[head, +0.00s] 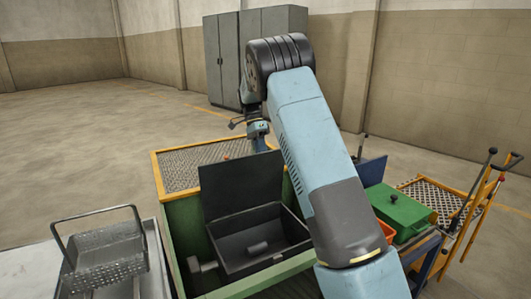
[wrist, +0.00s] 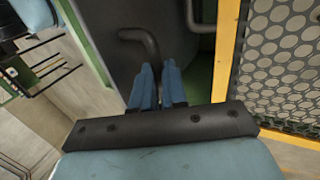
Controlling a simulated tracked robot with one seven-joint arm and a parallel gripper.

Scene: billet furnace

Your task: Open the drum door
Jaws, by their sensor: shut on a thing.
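The drum door (head: 238,184) is a dark grey flat panel. In the head view it stands raised, nearly upright, at the back of the open dark drum (head: 232,245). In the head view my wrist is behind the door's top edge, and the fingertips are hidden there.
A green housing (head: 186,225) with a yellow-framed mesh (head: 190,165) surrounds the drum. A perforated metal basket (head: 105,255) stands on the left. A green box (head: 400,212) and levers are on the right. Grey cabinets (head: 222,60) stand far back, with open floor before them.

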